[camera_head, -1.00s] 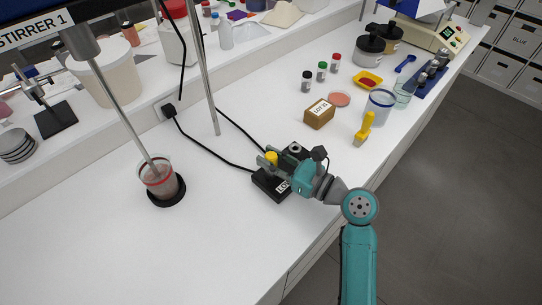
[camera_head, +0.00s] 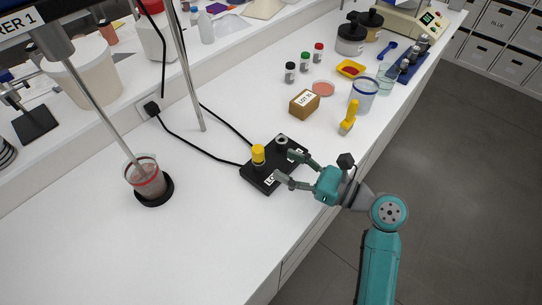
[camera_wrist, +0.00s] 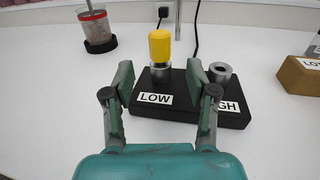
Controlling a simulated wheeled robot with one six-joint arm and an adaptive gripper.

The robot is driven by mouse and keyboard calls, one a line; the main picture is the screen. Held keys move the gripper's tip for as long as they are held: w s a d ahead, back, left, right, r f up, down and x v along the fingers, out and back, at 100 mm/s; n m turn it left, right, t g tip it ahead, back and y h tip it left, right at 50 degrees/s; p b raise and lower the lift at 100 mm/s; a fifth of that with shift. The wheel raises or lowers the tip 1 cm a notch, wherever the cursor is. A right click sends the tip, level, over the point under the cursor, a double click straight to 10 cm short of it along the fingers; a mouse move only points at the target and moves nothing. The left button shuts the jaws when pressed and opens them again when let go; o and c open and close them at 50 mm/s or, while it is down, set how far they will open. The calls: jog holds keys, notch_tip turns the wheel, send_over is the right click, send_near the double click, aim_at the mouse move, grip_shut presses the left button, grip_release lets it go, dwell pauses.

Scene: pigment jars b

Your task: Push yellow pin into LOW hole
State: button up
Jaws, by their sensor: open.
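The yellow pin (camera_head: 258,153) stands upright in the metal collar behind the LOW label on the black block (camera_head: 246,175). The wrist view shows the yellow pin (camera_wrist: 159,46) with its yellow part above the metal LOW collar (camera_wrist: 160,73). How deep it sits cannot be told. The HIGH collar (camera_wrist: 220,71) to its right has an empty opening; its label is partly hidden by my right finger. My gripper (camera_head: 291,167) is open and empty at the block's near side. In the wrist view its fingers (camera_wrist: 159,84) are spread, with the pin beyond them, apart from both.
A black cable runs behind the block. A stirrer beaker (camera_head: 146,178) stands left. A brown LOT box (camera_head: 304,104), a yellow-handled brush (camera_head: 349,118) and several small jars stand at the back right. The white bench is clear around the block's left and front.

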jog(key=shift+v, duration=1.75)
